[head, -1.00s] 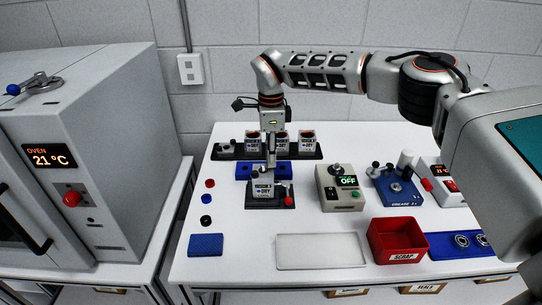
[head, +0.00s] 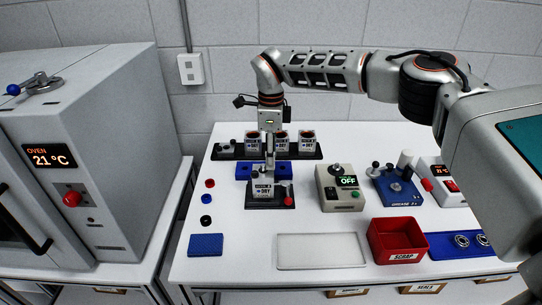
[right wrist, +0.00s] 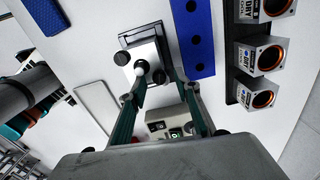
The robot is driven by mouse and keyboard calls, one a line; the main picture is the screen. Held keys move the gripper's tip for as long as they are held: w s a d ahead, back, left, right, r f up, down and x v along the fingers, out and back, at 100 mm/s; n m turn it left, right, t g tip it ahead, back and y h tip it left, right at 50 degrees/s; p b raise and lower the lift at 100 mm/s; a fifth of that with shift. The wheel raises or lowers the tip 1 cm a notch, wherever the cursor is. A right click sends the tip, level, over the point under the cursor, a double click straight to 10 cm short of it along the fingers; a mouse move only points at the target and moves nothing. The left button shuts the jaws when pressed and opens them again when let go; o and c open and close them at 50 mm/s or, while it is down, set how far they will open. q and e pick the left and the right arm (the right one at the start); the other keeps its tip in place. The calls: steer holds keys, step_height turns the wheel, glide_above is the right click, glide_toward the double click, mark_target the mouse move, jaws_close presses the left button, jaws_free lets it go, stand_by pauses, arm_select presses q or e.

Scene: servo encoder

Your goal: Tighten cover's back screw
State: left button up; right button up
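A servo unit (head: 264,190) with a small label reading "DRY" sits in a dark fixture (head: 262,204) with a red knob at its right, at the front middle of the bench. My right gripper (head: 270,166) points down just above the unit. In the right wrist view the unit's pale cover (right wrist: 146,50) lies beyond the fingertips, with a white round part and dark knobs near them. The two fingers of my right gripper (right wrist: 157,78) stand apart there. The back screw cannot be made out clearly. My left gripper is not in view.
A blue block with holes (head: 288,168) lies behind the unit, and a dark rack (head: 312,154) of similar units stands behind that. A control box reading "OFF" (head: 330,195) stands to the right, with a red scrap bin (head: 397,242) in front. A pale flat tray (head: 320,252) lies near the front edge.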

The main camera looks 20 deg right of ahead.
stand_by(0.3)
step_height(320, 180, up, 12)
stand_by(0.5)
steer(key=shift+f, duration=0.1)
